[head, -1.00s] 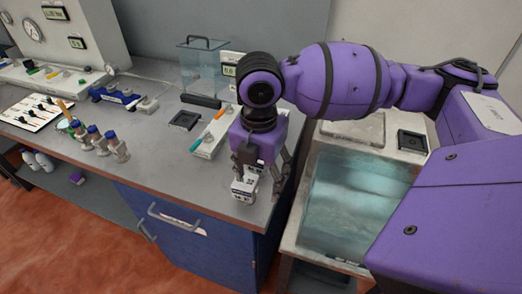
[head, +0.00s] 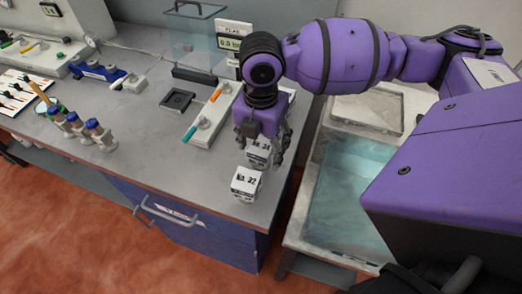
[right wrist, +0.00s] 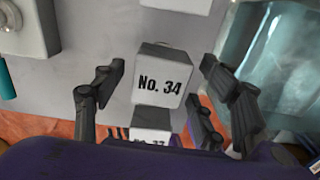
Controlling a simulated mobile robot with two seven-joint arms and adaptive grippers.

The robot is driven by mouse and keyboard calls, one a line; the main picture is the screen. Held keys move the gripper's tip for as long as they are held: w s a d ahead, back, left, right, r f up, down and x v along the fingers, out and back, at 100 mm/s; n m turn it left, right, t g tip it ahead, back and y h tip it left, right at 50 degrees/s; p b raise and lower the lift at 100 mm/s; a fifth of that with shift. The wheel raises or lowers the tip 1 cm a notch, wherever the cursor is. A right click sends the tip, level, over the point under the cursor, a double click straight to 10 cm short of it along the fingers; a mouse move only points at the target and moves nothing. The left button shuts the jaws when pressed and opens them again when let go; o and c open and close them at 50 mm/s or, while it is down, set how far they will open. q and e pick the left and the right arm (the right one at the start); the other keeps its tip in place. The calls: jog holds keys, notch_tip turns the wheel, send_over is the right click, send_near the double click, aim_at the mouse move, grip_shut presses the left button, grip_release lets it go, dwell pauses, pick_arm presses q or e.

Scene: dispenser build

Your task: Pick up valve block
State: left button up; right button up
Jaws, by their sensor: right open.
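A white block labelled No. 34 (head: 259,152) stands near the bench's right front corner. It also shows in the right wrist view (right wrist: 162,77). A second white block (head: 246,183), whose label seems to read No. 32, stands in front of it, closer to the edge. It is partly hidden in the right wrist view (right wrist: 150,138). My right gripper (head: 264,148) is open, pointing down over the No. 34 block. In the right wrist view its fingers (right wrist: 166,84) show on either side of that block, with gaps. The frames do not settle which block the task means. My left gripper is out of view.
A white panel with orange and teal handles (head: 212,118) lies left of the gripper. A black square fixture (head: 177,101) and blue-capped bottles (head: 100,137) stand farther left. A water-filled basin (head: 345,195) is right of the bench, across a gap.

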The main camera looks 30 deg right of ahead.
notch_tip(320, 180, down, 2)
jog(key=shift+f, duration=0.35)
jog(key=shift+c, duration=1)
jog(key=c, duration=1.4)
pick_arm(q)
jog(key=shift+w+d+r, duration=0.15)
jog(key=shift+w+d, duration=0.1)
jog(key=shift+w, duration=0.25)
pick_arm(e)
jog(key=shift+w, duration=0.1)
grip_shut()
